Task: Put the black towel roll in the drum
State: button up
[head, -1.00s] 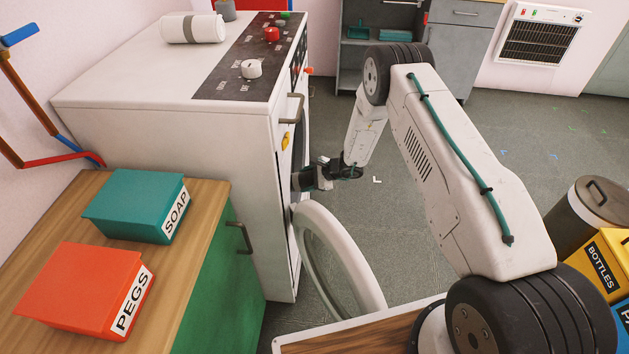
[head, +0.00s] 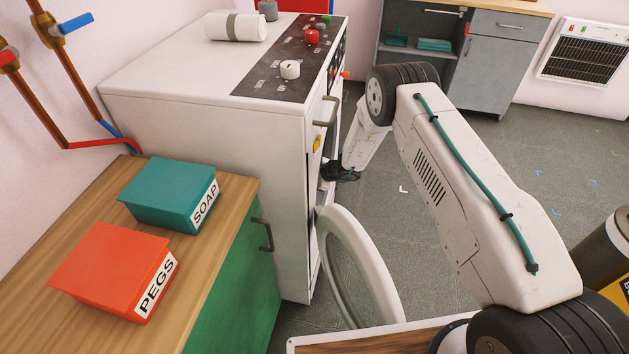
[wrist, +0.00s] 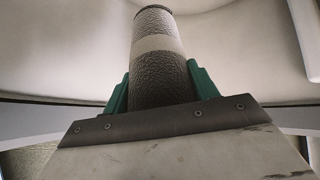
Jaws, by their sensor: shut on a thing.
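The black towel roll (wrist: 158,70), dark and textured with a pale band, points away from my gripper in the wrist view. My gripper (wrist: 160,88) is shut on it, a green finger on each side. The pale curved drum (wrist: 235,50) surrounds the roll's far end; I cannot tell whether the roll touches the wall. In the head view my wrist (head: 341,172) reaches into the front of the white washing machine (head: 220,150). The fingers, the roll and the drum's inside are hidden there by the machine's side. The round door (head: 372,270) stands open below my arm.
A white roll with a grey band (head: 220,27) lies on the machine's top. A teal SOAP box (head: 165,195) and a red PEGS box (head: 110,265) sit on the wooden counter (head: 210,265) at left.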

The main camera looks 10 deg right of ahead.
jog(key=shift+w+a, duration=0.25)
jog(key=shift+a, duration=0.45)
jog(key=shift+w+a, duration=0.2)
jog(key=shift+a, duration=0.5)
jog(key=shift+w+a, duration=0.25)
jog(key=shift+a, duration=0.45)
jog(key=o, duration=1.2)
jog(key=shift+c, duration=0.2)
jog(key=v, duration=0.8)
jog(key=shift+f, duration=0.1)
